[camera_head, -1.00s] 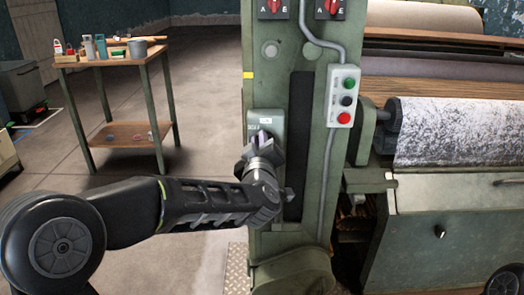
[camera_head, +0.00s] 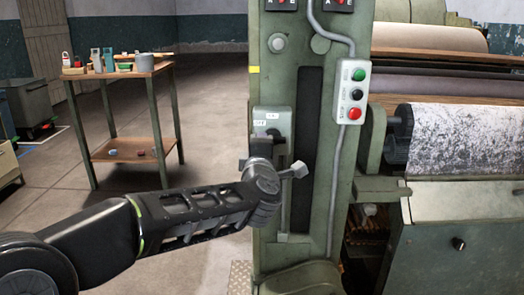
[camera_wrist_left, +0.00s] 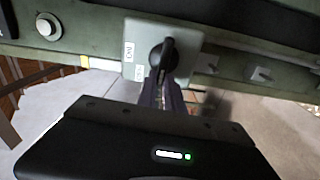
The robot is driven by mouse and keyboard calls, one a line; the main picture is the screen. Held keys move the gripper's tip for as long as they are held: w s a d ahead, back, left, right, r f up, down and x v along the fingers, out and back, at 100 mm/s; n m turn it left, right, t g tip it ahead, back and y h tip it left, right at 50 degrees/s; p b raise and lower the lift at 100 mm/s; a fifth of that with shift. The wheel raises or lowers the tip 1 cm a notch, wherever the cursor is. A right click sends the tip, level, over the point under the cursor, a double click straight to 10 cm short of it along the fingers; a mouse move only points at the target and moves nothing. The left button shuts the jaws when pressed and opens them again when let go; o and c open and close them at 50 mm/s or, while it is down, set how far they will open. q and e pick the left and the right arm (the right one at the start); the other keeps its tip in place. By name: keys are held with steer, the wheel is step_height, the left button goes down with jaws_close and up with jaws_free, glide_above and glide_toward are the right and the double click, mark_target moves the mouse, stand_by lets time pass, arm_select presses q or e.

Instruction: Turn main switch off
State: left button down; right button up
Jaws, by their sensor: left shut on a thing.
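The main switch is a pale grey-green box (camera_head: 271,120) with two small white labels, mounted on the green machine column. In the left wrist view its black rotary knob (camera_wrist_left: 163,56) shows on the box face, its grip bar nearly in line with my fingers. My left gripper (camera_wrist_left: 164,80) is shut on the near end of that bar, its dark fingers narrow together there. In the head view my left wrist is in front of the column below the box, and the fingertips are mostly hidden. My right gripper is in neither view.
A control box (camera_head: 351,92) with green, black and red buttons sits right of the switch. A grey conduit (camera_head: 334,190) runs down the column. A large roller (camera_head: 455,137) is at right. A wooden table (camera_head: 126,66) with small items stands at back left, with open floor between.

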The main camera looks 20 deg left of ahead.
arm_select(q)
steer(key=shift+f+n, duration=0.15)
steer(key=shift+n, duration=0.25)
steer(key=c, duration=1.5)
jaws_free()
steer(key=shift+o, duration=0.2)
steer(key=v, duration=0.7)
steer(key=shift+s+p, duration=0.4)
steer(key=shift+p, duration=0.05)
steer(key=shift+d, duration=0.1)
